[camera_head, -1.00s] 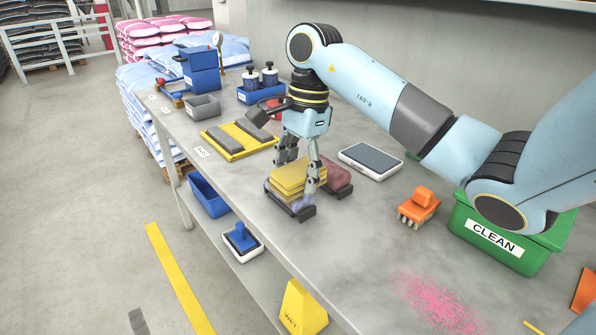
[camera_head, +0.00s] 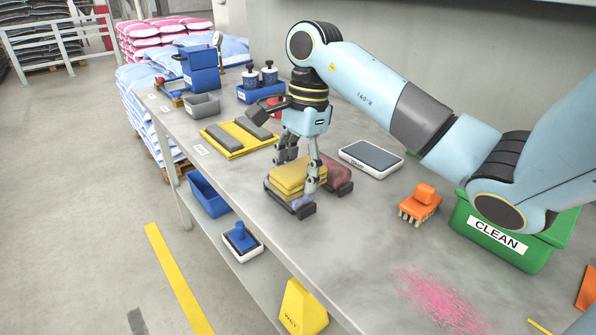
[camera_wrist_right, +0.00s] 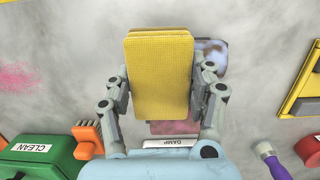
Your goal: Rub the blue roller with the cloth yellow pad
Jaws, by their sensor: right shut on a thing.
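My right gripper (camera_head: 298,182) is shut on the yellow cloth pad (camera_head: 290,176), a thick folded block. The pad fills the space between the fingers in the right wrist view (camera_wrist_right: 160,75). The blue roller (camera_head: 301,204) lies low between dark end supports, directly beneath the pad and mostly hidden by it. Its mottled bluish end shows beside the pad in the right wrist view (camera_wrist_right: 212,50). The pad looks to be on or just above the roller; I cannot tell whether they touch. My left gripper is not in view.
A reddish roller (camera_head: 338,178) stands just behind the pad. A white-framed tray (camera_head: 371,158), an orange brush (camera_head: 420,203) and a green CLEAN bin (camera_head: 500,240) are to the right. A yellow rack (camera_head: 238,138) with grey pads is to the left.

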